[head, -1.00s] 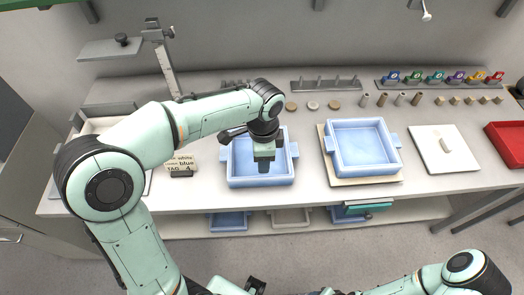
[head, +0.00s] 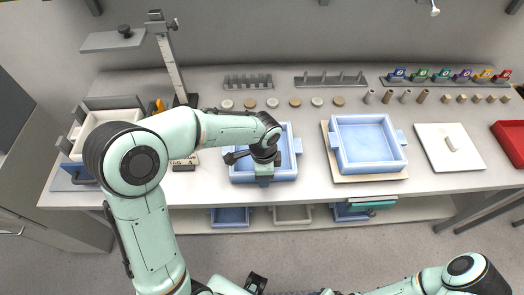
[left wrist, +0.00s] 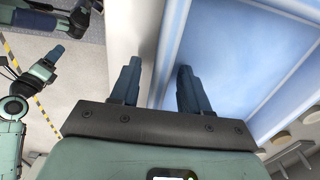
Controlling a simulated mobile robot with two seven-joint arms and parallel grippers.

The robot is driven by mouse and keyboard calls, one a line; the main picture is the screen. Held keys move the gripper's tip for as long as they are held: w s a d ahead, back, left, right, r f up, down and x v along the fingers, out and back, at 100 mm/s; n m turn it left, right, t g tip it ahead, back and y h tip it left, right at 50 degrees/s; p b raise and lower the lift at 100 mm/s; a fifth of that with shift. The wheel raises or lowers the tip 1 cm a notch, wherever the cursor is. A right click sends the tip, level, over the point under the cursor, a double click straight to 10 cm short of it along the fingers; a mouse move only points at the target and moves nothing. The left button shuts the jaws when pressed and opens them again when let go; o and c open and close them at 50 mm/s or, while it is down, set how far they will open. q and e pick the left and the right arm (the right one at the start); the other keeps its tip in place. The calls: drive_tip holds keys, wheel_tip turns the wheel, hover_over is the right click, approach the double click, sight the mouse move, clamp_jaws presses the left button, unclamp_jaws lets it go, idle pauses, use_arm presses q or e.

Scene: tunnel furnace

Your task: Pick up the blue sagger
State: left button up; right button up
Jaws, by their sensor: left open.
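A light blue square sagger (head: 290,139) with side handles stands at the middle of the bench. My left gripper (head: 264,183) is above its front wall, pointing down, and hides part of its inside and front rim. In the left wrist view, the left gripper (left wrist: 160,66) is open. The sagger's wall (left wrist: 167,45) shows between the fingers, one finger over the inside and one over the bench side. Contact cannot be told. A second blue sagger (head: 368,143) sits on a pale board to the right. My right gripper is not in view; only part of that arm shows.
A white sagger (head: 103,117) stands at the far left, beside a height gauge (head: 172,65). A tag sign (head: 183,162) is left of the middle sagger. A white lid plate (head: 450,150) and red tray (head: 512,138) are right. Small discs and cylinders line the back.

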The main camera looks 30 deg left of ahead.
use_arm(q)
clamp_jaws()
drive_tip(key=shift+w+r, duration=0.1)
idle(1.2)
